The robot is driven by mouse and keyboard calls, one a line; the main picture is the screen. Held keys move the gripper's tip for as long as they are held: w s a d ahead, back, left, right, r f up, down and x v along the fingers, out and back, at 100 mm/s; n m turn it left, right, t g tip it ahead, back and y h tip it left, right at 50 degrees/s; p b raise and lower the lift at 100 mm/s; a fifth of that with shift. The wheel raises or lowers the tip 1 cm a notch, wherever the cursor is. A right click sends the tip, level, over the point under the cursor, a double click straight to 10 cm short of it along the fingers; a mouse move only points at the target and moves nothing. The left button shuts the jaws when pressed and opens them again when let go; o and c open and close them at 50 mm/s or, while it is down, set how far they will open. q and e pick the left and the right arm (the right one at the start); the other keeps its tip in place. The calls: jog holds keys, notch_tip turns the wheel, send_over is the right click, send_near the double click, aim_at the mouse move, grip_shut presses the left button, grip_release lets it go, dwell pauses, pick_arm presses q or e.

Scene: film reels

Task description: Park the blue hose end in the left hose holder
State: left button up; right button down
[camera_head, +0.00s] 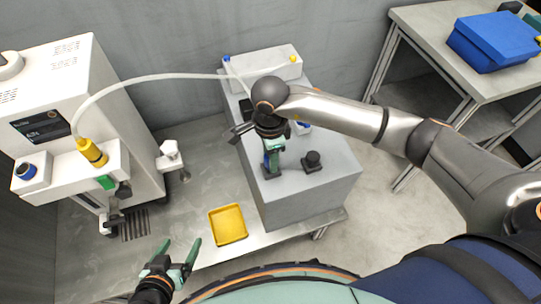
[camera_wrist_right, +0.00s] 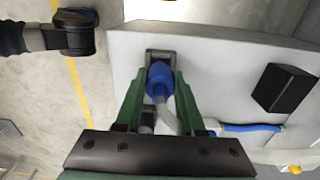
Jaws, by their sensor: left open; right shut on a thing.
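The blue hose end (camera_wrist_right: 160,80) is between the green fingers of my right gripper (camera_wrist_right: 162,84), which is shut on it. A pale hose trails back from it toward the wrist. The dark left hose holder (camera_wrist_right: 161,54) is directly at the blue end's tip; I cannot tell whether the end is seated in it. In the head view my right gripper (camera_head: 271,160) points down at this holder and partly hides it. The black right hose holder (camera_head: 313,161) stands apart to the right and looks empty. My left gripper (camera_head: 181,246) is open and empty, low at left.
Both holders are on a grey box (camera_head: 325,190). A yellow tray (camera_head: 228,224) lies on the bench left of it. A white machine (camera_head: 60,100) stands at left, with a yellow hose end (camera_head: 92,152) and a pale hose (camera_head: 150,77) arching to the back.

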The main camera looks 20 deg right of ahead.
jog(key=shift+f+b, duration=0.45)
jog(key=shift+f, duration=0.1)
jog(key=c, duration=0.8)
grip_release()
